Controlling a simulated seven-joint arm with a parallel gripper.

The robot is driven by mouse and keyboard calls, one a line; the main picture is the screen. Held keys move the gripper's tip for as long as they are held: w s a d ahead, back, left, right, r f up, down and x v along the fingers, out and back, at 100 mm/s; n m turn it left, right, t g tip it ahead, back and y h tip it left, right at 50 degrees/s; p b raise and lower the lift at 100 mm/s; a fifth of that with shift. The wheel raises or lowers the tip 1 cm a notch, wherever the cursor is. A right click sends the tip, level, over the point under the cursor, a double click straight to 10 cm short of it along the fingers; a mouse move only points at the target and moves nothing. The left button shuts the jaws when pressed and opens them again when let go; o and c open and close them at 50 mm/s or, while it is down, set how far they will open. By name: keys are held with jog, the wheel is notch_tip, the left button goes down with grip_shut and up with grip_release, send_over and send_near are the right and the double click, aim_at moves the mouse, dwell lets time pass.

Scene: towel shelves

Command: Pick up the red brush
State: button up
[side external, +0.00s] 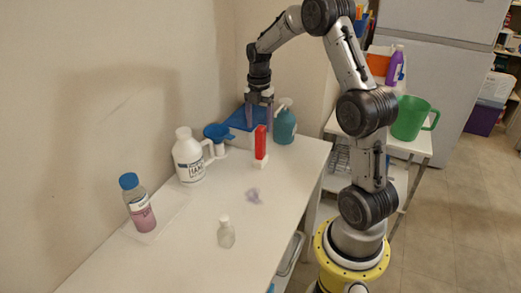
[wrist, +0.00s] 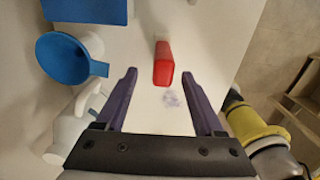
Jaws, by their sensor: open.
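The red brush (side external: 260,143) stands upright on the white table, with a red handle on top and a white base below. In the wrist view its red handle (wrist: 163,65) shows between and slightly beyond my fingertips. My gripper (side external: 259,120) points down, open and empty, above the table near the brush top. In the wrist view my gripper (wrist: 159,74) has one finger on each side of the handle, with gaps on both sides. How far the tips are above the handle is hard to tell.
A white jug (side external: 188,158), a blue funnel (side external: 217,132), a blue tray (side external: 240,118) and a teal bottle (side external: 285,125) stand close around the brush. A pink-liquid bottle (side external: 138,205), a small clear bottle (side external: 226,234) and a purple smudge (side external: 253,196) lie nearer the front.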

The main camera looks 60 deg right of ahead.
aim_at(261, 145)
jog(key=f, duration=0.9)
jog(key=shift+s, duration=0.2)
grip_shut()
